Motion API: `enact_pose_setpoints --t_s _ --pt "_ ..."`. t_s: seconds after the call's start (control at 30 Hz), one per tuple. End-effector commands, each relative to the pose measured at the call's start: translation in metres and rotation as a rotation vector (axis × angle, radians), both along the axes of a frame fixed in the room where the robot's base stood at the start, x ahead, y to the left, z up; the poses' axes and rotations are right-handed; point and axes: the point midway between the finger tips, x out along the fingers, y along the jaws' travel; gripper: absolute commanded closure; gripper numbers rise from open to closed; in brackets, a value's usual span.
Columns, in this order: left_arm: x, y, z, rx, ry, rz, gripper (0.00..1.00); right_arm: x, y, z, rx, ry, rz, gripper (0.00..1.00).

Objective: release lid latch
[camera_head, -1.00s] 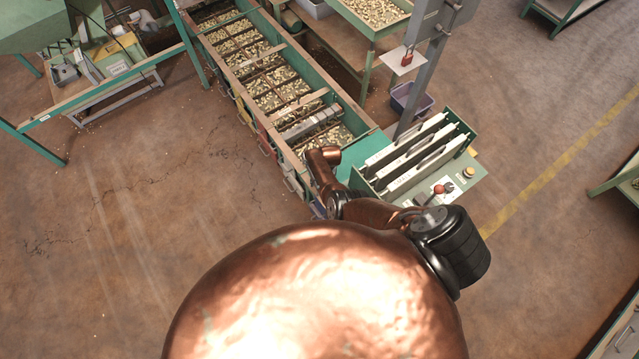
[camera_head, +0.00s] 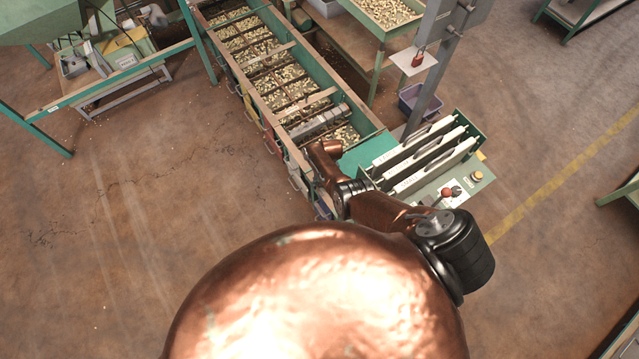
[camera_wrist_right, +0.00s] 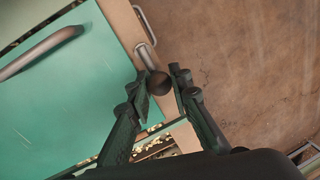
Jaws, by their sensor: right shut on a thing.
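The lid is a green panel (camera_wrist_right: 65,100) with a curved grey bar handle (camera_wrist_right: 40,52), at the left of the right wrist view. It also shows as a green panel (camera_head: 362,154) at the near end of the hopper row in the head view. The latch is a metal lever (camera_wrist_right: 146,56) with a dark round knob (camera_wrist_right: 159,83), beside the lid's edge on the pale rim. My right gripper (camera_wrist_right: 165,86) is shut on the knob, one finger on each side. In the head view my copper arm hides most of this spot. My left gripper is out of view.
The long hopper (camera_head: 262,60) holds nuts in several compartments. A control box with white plates (camera_head: 425,160) and a red-knobbed lever (camera_head: 447,193) stands right of my arm. A grey post (camera_head: 428,85) rises behind it. The floor (camera_head: 150,190) at left is clear.

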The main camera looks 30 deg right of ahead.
Motion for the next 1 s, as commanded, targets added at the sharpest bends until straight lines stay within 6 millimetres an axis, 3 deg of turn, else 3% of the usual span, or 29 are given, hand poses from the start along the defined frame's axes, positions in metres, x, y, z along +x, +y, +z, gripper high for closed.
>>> enact_pose_setpoints --t_s 0.37,0.4,0.6,1.0 --pt "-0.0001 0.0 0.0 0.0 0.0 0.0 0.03 0.0008 0.0007 0.0005 0.0 -0.001 0.005 1.0" --pt "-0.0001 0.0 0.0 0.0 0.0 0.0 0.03 0.0008 0.0008 0.0005 0.0 -0.001 0.005 0.79" --pt "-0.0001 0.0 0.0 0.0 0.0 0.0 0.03 0.0005 0.0006 0.0003 0.0 -0.001 0.004 0.65" --pt "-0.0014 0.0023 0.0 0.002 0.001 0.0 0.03 0.0004 0.0002 0.0023 0.001 -0.001 0.004 0.63"
